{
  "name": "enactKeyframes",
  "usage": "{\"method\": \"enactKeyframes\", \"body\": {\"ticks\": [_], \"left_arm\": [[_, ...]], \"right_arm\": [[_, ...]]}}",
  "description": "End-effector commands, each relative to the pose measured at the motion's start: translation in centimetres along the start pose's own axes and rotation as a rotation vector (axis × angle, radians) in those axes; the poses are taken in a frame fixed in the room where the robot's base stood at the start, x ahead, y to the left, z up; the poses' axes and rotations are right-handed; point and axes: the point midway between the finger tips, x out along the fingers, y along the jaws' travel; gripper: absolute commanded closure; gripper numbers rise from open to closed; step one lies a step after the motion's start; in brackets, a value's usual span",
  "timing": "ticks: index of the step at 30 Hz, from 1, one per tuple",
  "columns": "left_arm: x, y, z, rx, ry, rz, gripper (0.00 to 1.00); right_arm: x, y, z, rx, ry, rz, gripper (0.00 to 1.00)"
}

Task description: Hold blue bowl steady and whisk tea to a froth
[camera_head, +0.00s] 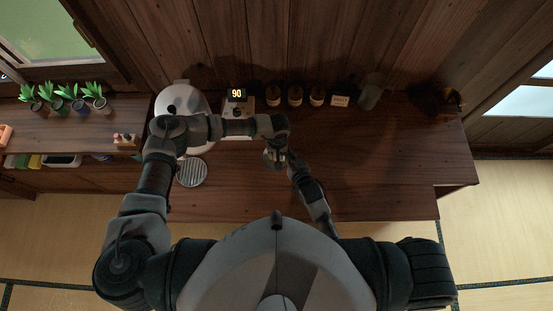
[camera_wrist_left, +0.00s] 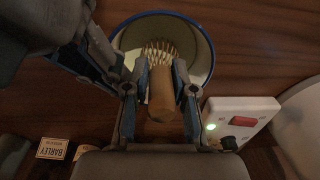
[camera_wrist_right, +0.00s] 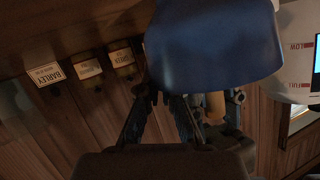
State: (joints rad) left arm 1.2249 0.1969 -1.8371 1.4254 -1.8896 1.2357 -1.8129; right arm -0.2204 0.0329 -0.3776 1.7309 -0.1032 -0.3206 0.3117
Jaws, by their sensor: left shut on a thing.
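The blue bowl (camera_wrist_left: 204,52) stands on the wooden counter, its pale inside showing in the left wrist view. The whisk (camera_wrist_left: 160,52) has its tines down in the bowl and its handle (camera_wrist_left: 161,96) up. My left gripper (camera_wrist_left: 161,80) is shut on this handle. In the right wrist view the bowl's outer wall (camera_wrist_right: 210,48) hides the fingertips of my right gripper (camera_wrist_right: 160,95). The right gripper is against the bowl's side; its grip on the wall cannot be made out. In the head view both grippers meet over the counter and the arms largely cover the bowl. Froth cannot be made out.
A white device with a red switch and green light (camera_wrist_left: 240,118) stands close beside the bowl. A display reading 90 (camera_head: 236,94), several labelled jars (camera_head: 295,96) and a grey cup (camera_head: 371,97) line the back. A round slatted disc (camera_head: 192,173) lies left.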

Motion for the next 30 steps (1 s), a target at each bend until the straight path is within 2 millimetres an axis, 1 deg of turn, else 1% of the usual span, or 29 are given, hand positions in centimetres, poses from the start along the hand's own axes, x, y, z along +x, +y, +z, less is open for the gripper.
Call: {"method": "enactKeyframes", "body": {"ticks": [3, 21, 25, 30], "left_arm": [[-0.9, 0.0, 0.0, 0.001, 0.002, 0.002, 0.94], [-4.9, -0.1, 0.0, 0.0, 0.001, 0.001, 0.94], [-5.7, -0.1, 0.0, 0.001, 0.0, 0.002, 0.94], [-6.1, -0.1, 0.0, 0.001, 0.0, 0.001, 0.94]], "right_arm": [[0.0, 0.0, -0.1, 0.0, 0.001, 0.0, 1.0], [0.0, 0.0, 0.0, 0.0, 0.0, 0.0, 1.0], [0.0, 0.0, 0.0, 0.0, 0.0, 0.0, 1.0], [0.0, 0.0, 0.0, 0.0, 0.0, 0.0, 1.0]]}}
